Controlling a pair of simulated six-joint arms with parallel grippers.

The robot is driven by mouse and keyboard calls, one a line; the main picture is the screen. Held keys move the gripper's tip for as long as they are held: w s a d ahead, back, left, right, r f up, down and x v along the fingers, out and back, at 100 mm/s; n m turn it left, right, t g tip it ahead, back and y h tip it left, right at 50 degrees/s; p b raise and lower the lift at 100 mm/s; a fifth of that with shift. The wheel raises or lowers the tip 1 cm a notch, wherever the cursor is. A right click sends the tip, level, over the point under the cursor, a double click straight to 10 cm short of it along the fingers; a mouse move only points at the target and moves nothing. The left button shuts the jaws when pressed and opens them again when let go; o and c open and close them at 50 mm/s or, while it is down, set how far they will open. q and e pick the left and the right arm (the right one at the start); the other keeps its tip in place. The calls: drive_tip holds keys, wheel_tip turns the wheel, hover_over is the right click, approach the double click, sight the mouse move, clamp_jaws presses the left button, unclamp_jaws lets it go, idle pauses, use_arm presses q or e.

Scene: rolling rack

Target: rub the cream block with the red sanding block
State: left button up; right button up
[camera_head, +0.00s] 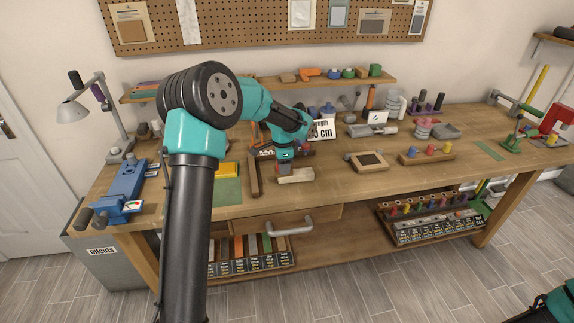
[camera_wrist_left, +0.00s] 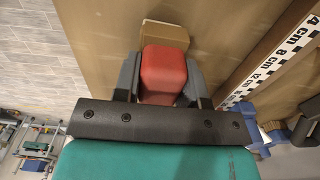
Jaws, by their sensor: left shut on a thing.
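The cream block (camera_head: 297,176) lies on the workbench near its front edge. In the left wrist view the cream block (camera_wrist_left: 165,32) shows beyond and partly under the red sanding block (camera_wrist_left: 163,72). My left gripper (camera_head: 284,168) is over the left part of the cream block. In the left wrist view my left gripper (camera_wrist_left: 161,82) is shut on the red sanding block, with a finger on each side. The sanding block is at or just above the cream block; contact is not clear. My right gripper is out of view.
A brown wooden bar (camera_head: 254,175) lies left of the cream block. A yellow block and green mat (camera_head: 227,190) are further left. A framed dark pad (camera_head: 367,160) lies to the right. The bench between pad and cream block is clear.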

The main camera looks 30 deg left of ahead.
use_arm(q)
drive_tip(key=shift+s+a+r, duration=0.15)
drive_tip(key=shift+a, duration=0.1)
drive_tip(key=shift+d+r, duration=0.1)
drive_tip(key=shift+r, duration=3.85)
